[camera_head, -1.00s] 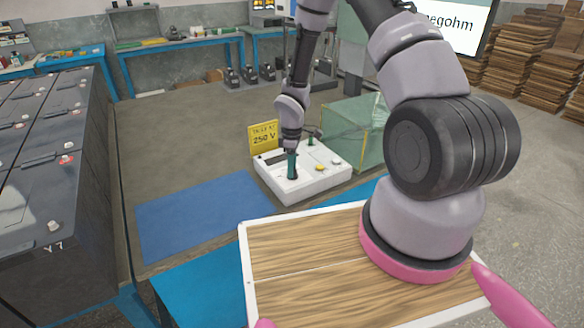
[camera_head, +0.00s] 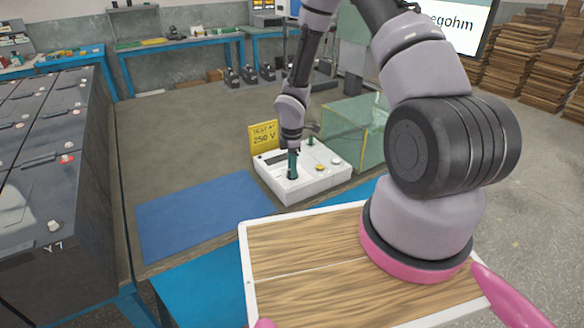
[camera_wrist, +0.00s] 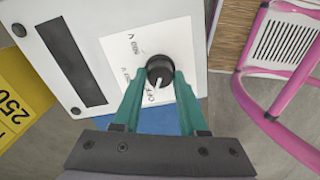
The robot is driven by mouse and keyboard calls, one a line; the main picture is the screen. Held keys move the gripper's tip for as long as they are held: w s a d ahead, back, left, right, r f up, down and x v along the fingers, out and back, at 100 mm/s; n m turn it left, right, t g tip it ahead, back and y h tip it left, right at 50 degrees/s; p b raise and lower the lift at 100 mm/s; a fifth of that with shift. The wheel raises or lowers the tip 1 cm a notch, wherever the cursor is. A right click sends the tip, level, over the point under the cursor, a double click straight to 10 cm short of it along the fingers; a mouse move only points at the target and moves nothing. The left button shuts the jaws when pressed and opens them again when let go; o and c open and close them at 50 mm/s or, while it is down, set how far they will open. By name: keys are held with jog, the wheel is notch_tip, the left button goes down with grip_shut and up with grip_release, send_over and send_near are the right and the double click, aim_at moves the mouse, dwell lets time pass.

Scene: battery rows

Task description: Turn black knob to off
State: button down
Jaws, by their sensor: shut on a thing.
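The white tester box (camera_head: 322,180) stands on the table, and its dark display strip (camera_wrist: 72,62) shows in the wrist view. The black knob (camera_wrist: 160,68) is on a white label plate with 500 V and OFF lettering. Its white pointer line is turned toward the OFF lettering. My gripper (camera_wrist: 162,78) has its two green fingers closed on opposite sides of the knob. In the head view my gripper (camera_head: 292,165) reaches down onto the near left part of the box and hides the knob.
A yellow 250 V sign (camera_head: 262,135) stands behind the box. A clear greenish case (camera_head: 355,130) is at its right. A blue mat (camera_head: 200,215) lies at the left, with large dark batteries (camera_head: 45,160) beyond it.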

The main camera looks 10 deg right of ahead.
jog(key=shift+c, duration=2.2)
grip_release()
jog(key=shift+r, duration=0.1)
notch_tip(320, 180, up, 11)
